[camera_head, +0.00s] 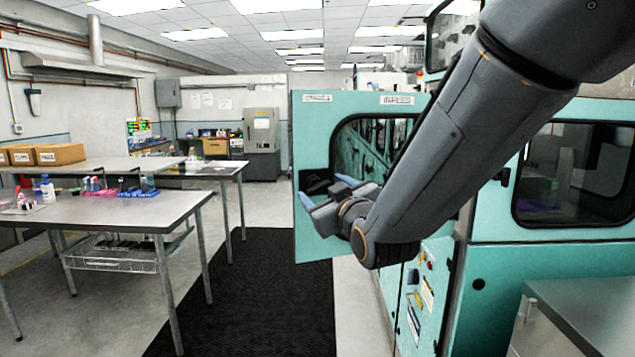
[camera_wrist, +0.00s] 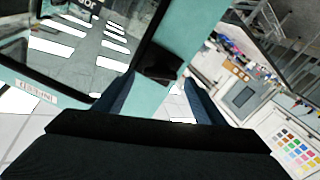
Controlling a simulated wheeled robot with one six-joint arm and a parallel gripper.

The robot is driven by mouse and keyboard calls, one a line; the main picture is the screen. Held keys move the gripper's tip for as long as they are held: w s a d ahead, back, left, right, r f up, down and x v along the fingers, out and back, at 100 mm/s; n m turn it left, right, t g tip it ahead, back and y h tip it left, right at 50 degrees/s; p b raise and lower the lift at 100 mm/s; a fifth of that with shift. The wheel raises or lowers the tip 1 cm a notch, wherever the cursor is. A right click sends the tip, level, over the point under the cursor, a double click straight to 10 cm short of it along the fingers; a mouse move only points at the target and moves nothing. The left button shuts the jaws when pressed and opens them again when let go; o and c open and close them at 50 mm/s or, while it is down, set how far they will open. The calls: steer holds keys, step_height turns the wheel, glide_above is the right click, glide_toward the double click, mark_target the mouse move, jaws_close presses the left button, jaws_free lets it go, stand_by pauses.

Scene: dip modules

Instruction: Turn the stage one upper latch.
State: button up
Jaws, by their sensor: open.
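The teal door (camera_head: 306,130) of the machine stands open, with a label at its top left that seems to read stage 1 (camera_head: 318,98). A black latch (camera_head: 318,182) sits low on the door near its left edge, partly hidden by my gripper. My gripper (camera_head: 326,191) is open at the latch, its two blue fingers apart. In the wrist view the black latch (camera_wrist: 158,63) lies on the teal door frame (camera_wrist: 190,30), just ahead of and between the fingertips (camera_wrist: 158,82). I cannot tell whether the fingers touch it.
The teal machine body (camera_head: 560,232) with a dark window stands at the right, and a grey metal surface (camera_head: 590,310) at lower right. A workbench (camera_head: 110,212) with lab items is at the left. A black floor mat (camera_head: 260,300) lies clear between them.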

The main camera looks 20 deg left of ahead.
mark_target(320, 187)
steer(key=shift+p+x, duration=0.7)
steer(key=shift+x, duration=1.3)
steer(key=c, duration=1.1)
steer(key=shift+o, duration=0.2)
steer(key=m+b, duration=0.2)
steer(key=shift+w+f+b, duration=0.1)
steer(key=shift+f+b, duration=0.05)
steer(key=shift+b, duration=0.25)
steer(key=shift+d+m+b, duration=0.1)
steer(key=shift+m+b, duration=0.85)
steer(key=shift+m, duration=0.35)
steer(key=o, duration=1.1)
steer(key=shift+c, duration=0.2)
